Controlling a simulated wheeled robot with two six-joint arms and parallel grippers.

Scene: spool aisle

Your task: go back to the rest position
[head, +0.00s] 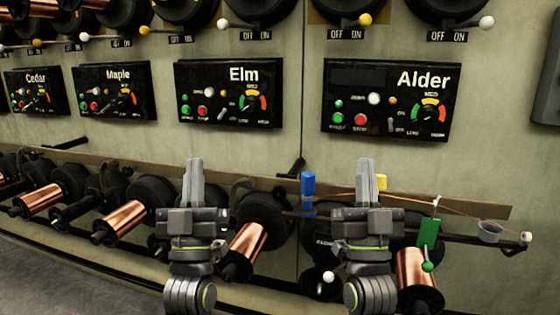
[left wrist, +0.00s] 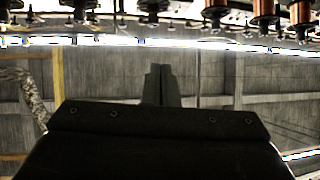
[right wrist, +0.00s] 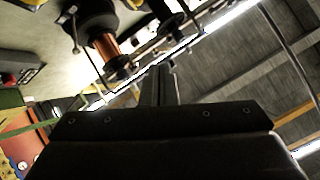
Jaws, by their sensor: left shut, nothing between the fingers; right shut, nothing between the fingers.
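My left gripper (head: 194,183) is upright in the lower middle of the head view, in front of the row of copper spools. It is shut and empty; its closed fingers (left wrist: 158,85) also show in the left wrist view. My right gripper (head: 367,180) stands to its right, also upright, shut and empty. Its fingers (right wrist: 158,85) show closed in the right wrist view. Neither gripper visibly holds anything. Whether either one touches the parts behind it I cannot tell.
Behind are control panels marked Elm (head: 229,93) and Alder (head: 388,101). Copper spools (head: 249,243) line the wall below. A blue block (head: 308,185), a green lever piece (head: 428,232) and a grey cup (head: 489,231) are near the right gripper. Grey floor (head: 40,265) shows at lower left.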

